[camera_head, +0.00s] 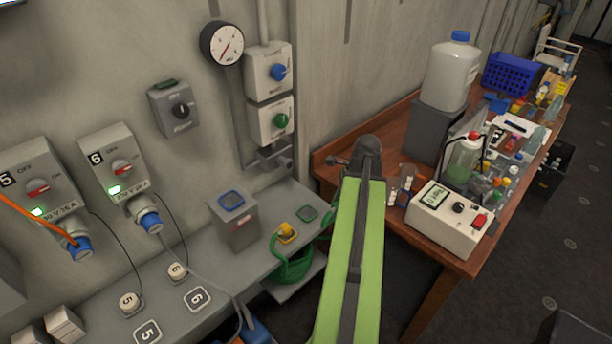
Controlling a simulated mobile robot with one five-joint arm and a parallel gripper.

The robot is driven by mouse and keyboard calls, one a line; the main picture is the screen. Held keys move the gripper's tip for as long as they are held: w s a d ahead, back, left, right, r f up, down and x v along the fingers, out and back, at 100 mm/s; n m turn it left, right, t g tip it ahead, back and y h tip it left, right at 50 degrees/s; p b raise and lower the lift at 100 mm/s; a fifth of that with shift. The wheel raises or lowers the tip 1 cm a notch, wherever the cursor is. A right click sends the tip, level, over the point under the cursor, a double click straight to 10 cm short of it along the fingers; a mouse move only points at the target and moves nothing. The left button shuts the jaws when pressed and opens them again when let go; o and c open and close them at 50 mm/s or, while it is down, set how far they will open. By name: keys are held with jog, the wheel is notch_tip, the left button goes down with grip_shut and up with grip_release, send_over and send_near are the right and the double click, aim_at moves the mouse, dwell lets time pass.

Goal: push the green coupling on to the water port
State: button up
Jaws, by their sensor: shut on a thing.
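The green coupling itself is not visible. A green hose (292,268) hangs in a loop at the bench's front edge, and one part of it runs right behind my arm. Two valve boxes are on the wall, one with a blue knob (279,72) and one with a green knob (281,121). A grey pipe fitting (275,157) sits under the green-knob box; I cannot tell whether it is the water port. My light-green arm fills the lower middle. My gripper is hidden behind it, so its hold cannot be seen.
A pressure gauge (222,44) is above. A wooden table (440,260) with bottles and a meter (447,218) stands right.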

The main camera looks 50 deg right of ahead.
jog(key=shift+s, duration=0.15)
jog(key=w+f+t+b, duration=0.2)
jog(key=w+b, duration=0.1)
jog(key=b, duration=0.1)
jog(key=w+a+f+n+t+b, duration=0.1)
jog(key=w+f+t+b, duration=0.1)
jog(key=w+b, duration=0.1)
jog(key=w+a+f+n+t+b, duration=0.1)
jog(key=w+t+b, duration=0.1)
jog(key=b, duration=0.3)
jog(key=shift+w+a+f+y, duration=0.25)
jog(key=shift+w+f+y, duration=0.15)
jog(key=shift+w, duration=0.25)
notch_tip(320, 180, up, 9)
jog(key=w+d+t+b, duration=0.3)
jog(key=t+b, duration=0.8)
jog(key=b, duration=0.1)
jog(key=shift+t, duration=0.3)
jog(key=shift+f, duration=0.1)
jog(key=shift+w+d, duration=0.1)
jog(key=shift+w, duration=2.75)
jog(key=shift+w+b, duration=0.3)
jog(key=shift+w, duration=0.25)
